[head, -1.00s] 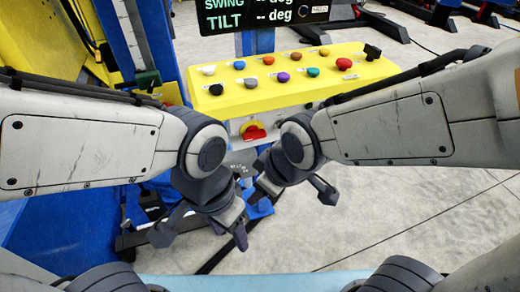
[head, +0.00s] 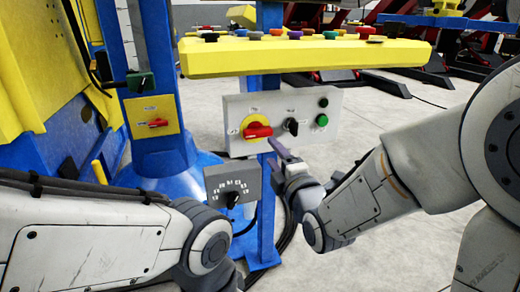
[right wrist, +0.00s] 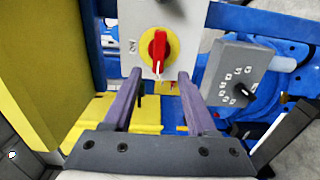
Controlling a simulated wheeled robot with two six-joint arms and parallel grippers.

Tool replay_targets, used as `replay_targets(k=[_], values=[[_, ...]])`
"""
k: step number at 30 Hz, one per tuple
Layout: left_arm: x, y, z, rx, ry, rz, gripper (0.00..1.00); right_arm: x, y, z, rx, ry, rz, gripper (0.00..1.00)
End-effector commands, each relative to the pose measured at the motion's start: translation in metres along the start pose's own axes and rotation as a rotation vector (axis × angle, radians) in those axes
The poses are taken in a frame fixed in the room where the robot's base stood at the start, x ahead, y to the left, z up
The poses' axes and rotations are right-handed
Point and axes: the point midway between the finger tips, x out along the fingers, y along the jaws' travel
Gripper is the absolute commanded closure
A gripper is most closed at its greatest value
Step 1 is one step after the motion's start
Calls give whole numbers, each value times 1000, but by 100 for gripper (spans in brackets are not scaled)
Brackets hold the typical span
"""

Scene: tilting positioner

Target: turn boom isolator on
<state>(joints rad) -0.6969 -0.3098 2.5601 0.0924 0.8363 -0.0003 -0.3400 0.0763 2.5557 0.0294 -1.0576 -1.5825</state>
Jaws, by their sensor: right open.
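A red rotary handle (head: 258,131) on a yellow disc sits on a grey-white panel (head: 298,142) below the yellow console. A second red handle (head: 157,123) is on a yellow plate on the blue column at left. Their labels are too small in the head view to tell which is the boom isolator. My right gripper (head: 280,151) is just below and right of the disc-mounted handle. In the right wrist view the open, empty fingers (right wrist: 160,80) are either side of the line to that red handle (right wrist: 158,50), apart from it; an ON label shows beside it. My left gripper is out of sight.
A grey dial box (head: 233,188) stands below, close to my right gripper. The yellow console (head: 300,57) overhangs the panel. Open floor lies at right.

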Motion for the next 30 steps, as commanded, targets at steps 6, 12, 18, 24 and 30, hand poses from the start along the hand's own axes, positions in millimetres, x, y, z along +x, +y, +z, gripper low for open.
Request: replay_targets(k=[6,12,18,24,30], values=[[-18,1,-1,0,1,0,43,20,5,0,-5,-1,2,43],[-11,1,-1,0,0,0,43,58,0,0,-4,-1,6,43],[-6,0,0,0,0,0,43,89,0,0,-3,0,5,43],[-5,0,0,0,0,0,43,103,1,0,-3,0,5,43],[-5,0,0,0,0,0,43,104,2,0,-3,0,4,43]])
